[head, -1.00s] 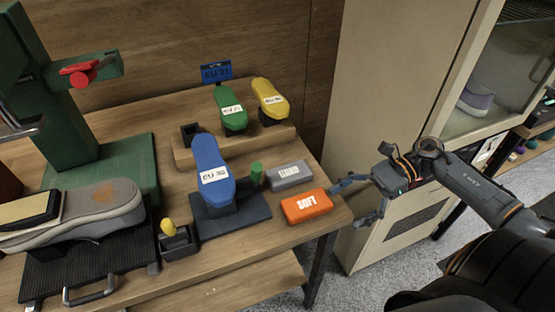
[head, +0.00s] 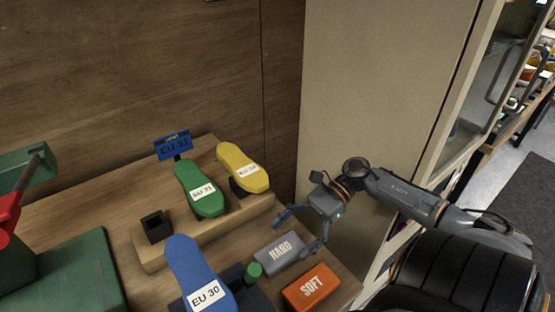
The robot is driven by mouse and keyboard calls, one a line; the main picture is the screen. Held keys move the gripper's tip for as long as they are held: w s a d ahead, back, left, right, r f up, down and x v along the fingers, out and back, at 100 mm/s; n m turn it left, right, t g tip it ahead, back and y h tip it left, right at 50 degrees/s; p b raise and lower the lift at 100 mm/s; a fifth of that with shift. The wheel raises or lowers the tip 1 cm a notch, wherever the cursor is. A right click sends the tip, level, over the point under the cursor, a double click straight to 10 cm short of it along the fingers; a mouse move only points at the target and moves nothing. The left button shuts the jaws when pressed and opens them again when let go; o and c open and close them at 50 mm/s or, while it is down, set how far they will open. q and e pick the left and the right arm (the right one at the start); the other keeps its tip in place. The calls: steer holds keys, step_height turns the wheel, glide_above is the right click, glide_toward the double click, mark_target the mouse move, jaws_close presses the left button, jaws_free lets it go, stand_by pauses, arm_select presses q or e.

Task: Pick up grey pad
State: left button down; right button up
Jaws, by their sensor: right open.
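The grey pad (head: 279,252), marked HARD, lies flat on the wooden table near its right end. An orange pad (head: 311,287), marked SOFT, lies just in front of it. My right gripper (head: 297,233) is open and empty. Its two fingers point left, one behind the grey pad and the other near the pad's right end. I cannot tell whether a finger touches the pad. My left gripper is not in the head view.
A blue EU 30 form (head: 196,275) and a small green cylinder (head: 253,271) stand left of the grey pad. Green (head: 200,190) and yellow (head: 243,168) forms rest on a wooden block (head: 153,258) behind. A beige cabinet (head: 375,85) stands at the right.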

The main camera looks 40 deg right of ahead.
mark_target(278, 252)
steer(key=p+x, duration=0.1)
steer(key=x, duration=0.3)
steer(key=shift+s+a+p, duration=0.15)
steer(key=shift+a+p, duration=0.2)
steer(key=shift+p, duration=0.05)
steer(key=shift+a+f, duration=0.25)
steer(key=shift+a, duration=0.1)
steer(key=shift+c, duration=0.2)
steer(key=c, duration=1.3)
